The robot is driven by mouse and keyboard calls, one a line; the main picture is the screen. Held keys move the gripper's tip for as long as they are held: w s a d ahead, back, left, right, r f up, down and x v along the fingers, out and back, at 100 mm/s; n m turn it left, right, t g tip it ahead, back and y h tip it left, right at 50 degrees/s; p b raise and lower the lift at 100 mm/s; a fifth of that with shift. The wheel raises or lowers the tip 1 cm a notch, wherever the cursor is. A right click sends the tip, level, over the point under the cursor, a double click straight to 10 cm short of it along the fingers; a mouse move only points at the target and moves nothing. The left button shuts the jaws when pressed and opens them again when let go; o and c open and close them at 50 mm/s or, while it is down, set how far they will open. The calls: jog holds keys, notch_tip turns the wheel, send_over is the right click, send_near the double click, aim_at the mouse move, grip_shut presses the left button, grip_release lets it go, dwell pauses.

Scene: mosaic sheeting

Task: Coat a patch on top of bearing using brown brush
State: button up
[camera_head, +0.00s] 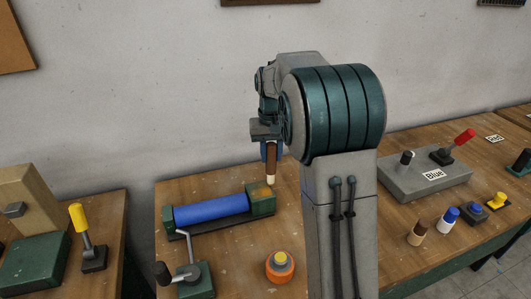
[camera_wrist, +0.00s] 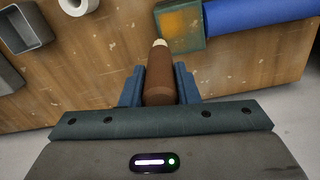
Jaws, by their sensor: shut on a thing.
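My gripper (camera_head: 270,150) is shut on the brown brush (camera_head: 271,161), which hangs upright with its pale bristle tip down. In the wrist view the brush (camera_wrist: 160,78) sits between the two blue fingers of the gripper (camera_wrist: 160,88). The bearing (camera_head: 262,204) is the green block at the right end of the blue roller (camera_head: 211,208). An orange-brown patch (camera_head: 262,192) marks its top, and it also shows in the wrist view (camera_wrist: 181,23). The brush tip is at the bearing's edge in both views; I cannot tell whether it touches.
A crank handle (camera_head: 190,250) stands in front of the roller, with an orange round thing (camera_head: 280,267) to its right. A yellow lever (camera_head: 78,218) is on the left table.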

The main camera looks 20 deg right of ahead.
aim_at(271, 145)
notch_tip(271, 145, up, 2)
jog(key=shift+r+p, duration=0.15)
jog(key=shift+p, duration=0.15)
jog(key=shift+a+r+p, duration=0.1)
jog(key=shift+r+p, duration=0.2)
jog(key=shift+r, duration=0.1)
jog(key=shift+r+p, duration=1.95)
jog(key=shift+r, duration=0.45)
